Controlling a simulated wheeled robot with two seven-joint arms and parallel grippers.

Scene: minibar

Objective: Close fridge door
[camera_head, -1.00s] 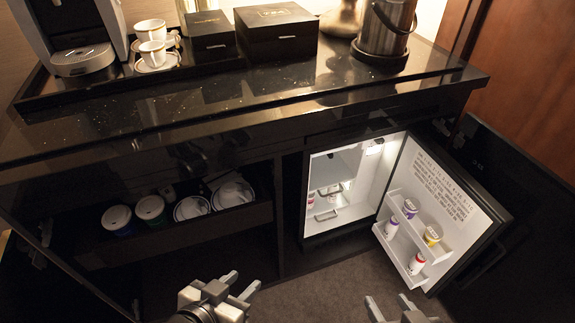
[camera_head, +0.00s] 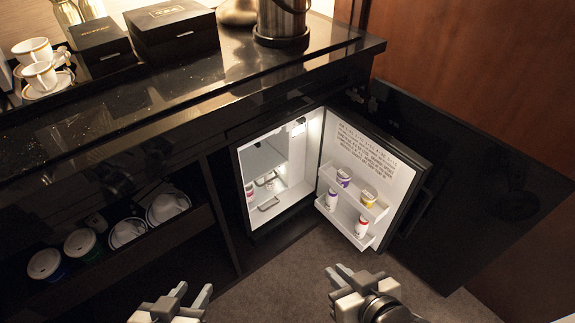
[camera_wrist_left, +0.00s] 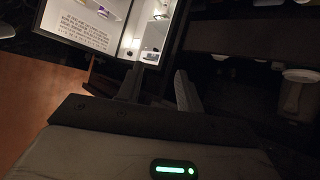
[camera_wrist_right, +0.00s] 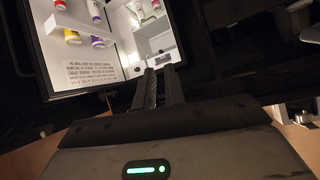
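The fridge (camera_head: 262,165) is built into the dark cabinet, and its lit white inside shows. Its door (camera_head: 372,155) stands wide open, swung out to the right, with bottles and cups on two shelves on its inner side. The door also shows in the left wrist view (camera_wrist_left: 85,22) and the right wrist view (camera_wrist_right: 85,70). My left gripper (camera_head: 192,298) is open and empty, low in front of the cabinet. My right gripper (camera_head: 340,278) is open and empty, just in front of the door's lower end, apart from it.
The counter (camera_head: 230,75) above holds dark boxes (camera_head: 172,30), cups and a metal jug (camera_head: 283,20). A dark panel (camera_head: 480,190) stands behind the door. Carpet (camera_head: 290,275) in front is clear.

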